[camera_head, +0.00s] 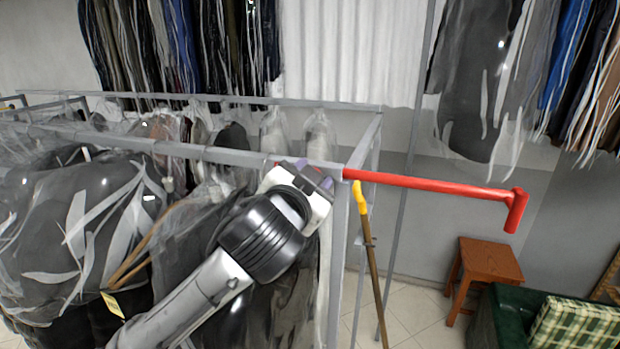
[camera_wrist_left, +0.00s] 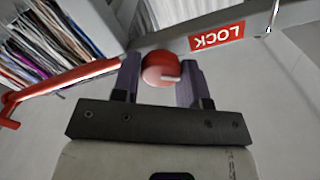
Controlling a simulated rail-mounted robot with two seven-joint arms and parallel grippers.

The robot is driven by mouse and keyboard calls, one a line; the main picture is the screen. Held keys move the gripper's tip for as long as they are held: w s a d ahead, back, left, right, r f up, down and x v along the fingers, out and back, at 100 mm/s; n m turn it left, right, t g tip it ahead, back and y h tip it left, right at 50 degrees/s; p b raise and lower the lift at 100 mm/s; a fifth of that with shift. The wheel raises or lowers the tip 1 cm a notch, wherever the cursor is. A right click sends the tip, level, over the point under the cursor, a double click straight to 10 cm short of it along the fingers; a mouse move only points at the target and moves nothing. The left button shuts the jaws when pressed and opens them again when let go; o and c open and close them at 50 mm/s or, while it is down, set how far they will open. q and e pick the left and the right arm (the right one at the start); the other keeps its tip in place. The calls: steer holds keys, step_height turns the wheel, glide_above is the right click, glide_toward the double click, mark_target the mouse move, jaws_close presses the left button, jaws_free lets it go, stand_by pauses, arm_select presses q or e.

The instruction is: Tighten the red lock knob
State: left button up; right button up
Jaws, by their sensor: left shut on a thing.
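The red lock knob (camera_wrist_left: 161,69) shows in the left wrist view as a round red cap with a pale notch at its right side. It sits between the two purple fingers of my left gripper (camera_wrist_left: 160,77), which is shut on it. In the head view my left gripper (camera_head: 308,173) is at the corner of the grey rail frame, and it hides nearly all of the knob. A red label reading LOCK (camera_wrist_left: 217,36) is on the grey bar beside the knob, upside down in the left wrist view. My right gripper is in neither view.
A red bar (camera_head: 430,185) with a crosspiece end sticks out right from the frame corner (camera_head: 362,150). Bagged garments (camera_head: 75,225) hang at left. A yellow-topped pole (camera_head: 372,260) stands below the bar. A wooden stool (camera_head: 487,262) and green chair (camera_head: 500,315) are at right.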

arm_select(q)
steer(key=m, duration=1.1)
steer(key=shift+d+f, duration=0.1)
steer(key=shift+f, duration=0.05)
steer(key=shift+m, duration=0.4)
steer(key=o, duration=0.9)
